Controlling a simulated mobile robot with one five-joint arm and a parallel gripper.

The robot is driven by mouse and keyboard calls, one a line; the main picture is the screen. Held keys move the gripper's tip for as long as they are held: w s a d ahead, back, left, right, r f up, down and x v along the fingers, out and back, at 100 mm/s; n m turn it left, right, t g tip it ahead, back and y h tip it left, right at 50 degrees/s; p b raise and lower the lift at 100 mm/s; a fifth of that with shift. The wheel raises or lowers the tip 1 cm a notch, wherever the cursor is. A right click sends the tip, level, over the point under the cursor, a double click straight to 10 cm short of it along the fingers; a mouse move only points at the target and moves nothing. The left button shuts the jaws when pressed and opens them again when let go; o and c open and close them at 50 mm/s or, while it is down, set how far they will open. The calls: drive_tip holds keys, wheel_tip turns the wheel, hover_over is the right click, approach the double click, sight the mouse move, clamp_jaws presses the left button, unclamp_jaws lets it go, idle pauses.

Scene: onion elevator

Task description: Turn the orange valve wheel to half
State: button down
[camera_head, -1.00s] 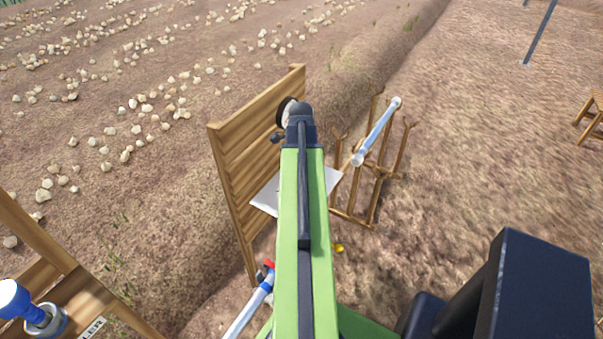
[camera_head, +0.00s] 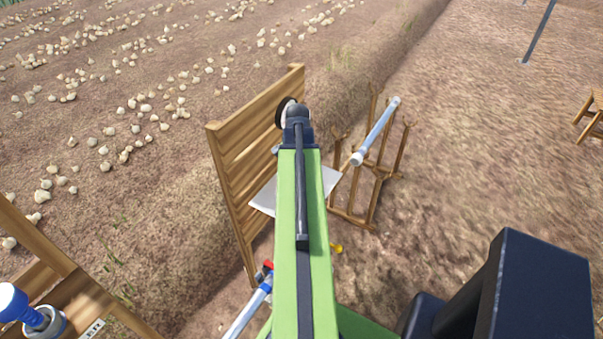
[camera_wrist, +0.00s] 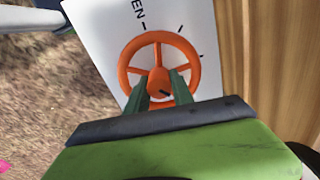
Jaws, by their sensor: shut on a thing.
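The orange valve wheel (camera_wrist: 191,51) shows in the wrist view in front of a white plate (camera_wrist: 105,40) with tick marks and the letters "EN" near its top. The wheel has spokes and a hub with a dark mark. My gripper (camera_wrist: 164,88) has its two green fingers at the wheel's lower part, on either side of a spoke below the hub, and is shut on the wheel. In the head view the wheel is hidden behind my green arm; part of the white plate (camera_head: 263,196) shows beside it.
The white plate is by a wooden slatted panel (camera_head: 228,160). A wooden rack (camera_head: 372,190) holding a pale pipe (camera_head: 376,133) stands just right of my arm. A blue-and-white pipe (camera_head: 248,308) with a red part is at lower left.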

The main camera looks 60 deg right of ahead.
drive_tip(key=n, duration=0.5)
drive_tip(key=shift+w+a+n, duration=0.1)
drive_tip(key=shift+a+n, duration=0.1)
drive_tip(key=shift+n, duration=2.2)
drive_tip(key=c, duration=1.1)
unclamp_jaws()
wheel_tip(320, 180, up, 18)
drive_tip(key=p, duration=1.7)
drive_tip(key=shift+f, duration=0.2)
drive_tip(key=shift+f, duration=0.1)
